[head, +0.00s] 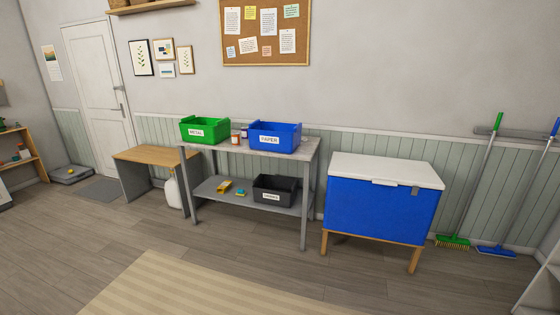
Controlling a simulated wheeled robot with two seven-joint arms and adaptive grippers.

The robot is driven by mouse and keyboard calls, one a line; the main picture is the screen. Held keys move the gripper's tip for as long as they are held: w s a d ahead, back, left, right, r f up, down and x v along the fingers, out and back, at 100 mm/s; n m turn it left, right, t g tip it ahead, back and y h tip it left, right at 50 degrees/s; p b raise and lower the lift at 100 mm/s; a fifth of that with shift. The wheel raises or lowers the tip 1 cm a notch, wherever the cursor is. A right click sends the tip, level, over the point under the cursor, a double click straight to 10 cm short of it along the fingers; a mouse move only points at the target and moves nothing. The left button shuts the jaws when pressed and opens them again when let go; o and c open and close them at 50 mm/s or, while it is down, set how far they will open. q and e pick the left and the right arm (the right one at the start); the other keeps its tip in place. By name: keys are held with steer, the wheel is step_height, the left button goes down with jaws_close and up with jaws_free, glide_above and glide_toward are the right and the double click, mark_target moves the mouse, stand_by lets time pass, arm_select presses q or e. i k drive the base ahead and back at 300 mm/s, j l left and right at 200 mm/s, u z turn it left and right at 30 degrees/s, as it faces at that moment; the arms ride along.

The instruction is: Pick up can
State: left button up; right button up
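Two small can-like items stand on the top of a grey metal shelf table (305,152), between a green bin and a blue bin. One, an orange-and-white can (236,140), is at the front. The other, a darker can (244,131), is just behind it and to the right. Both are too small in the head view to read their labels. Neither of my grippers is in view.
The green METAL bin (205,130) and blue PAPER bin (275,138) flank the cans. A dark bin (275,189) sits on the lower shelf. A blue cooler (375,205) stands right, a wooden desk (155,154) left. Floor with a striped rug (200,285) is open in front.

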mark_target(236, 135)
steer(key=i+u, duration=0.1)
steer(key=i, duration=0.45)
steer(key=i+l+u, duration=0.15)
steer(key=i, duration=0.4)
steer(key=i+l+u, duration=0.1)
steer(key=i, duration=0.4)
steer(key=i+l+u, duration=0.1)
steer(key=i+l, duration=0.15)
steer(key=i, duration=0.3)
steer(key=i+l+u, duration=0.15)
steer(key=i, duration=0.35)
steer(key=i+l+u, duration=0.1)
steer(key=i+l, duration=0.3)
steer(key=i, duration=0.15)
steer(key=i+l+u, duration=0.1)
steer(key=i+l, duration=0.2)
steer(key=i, duration=0.15)
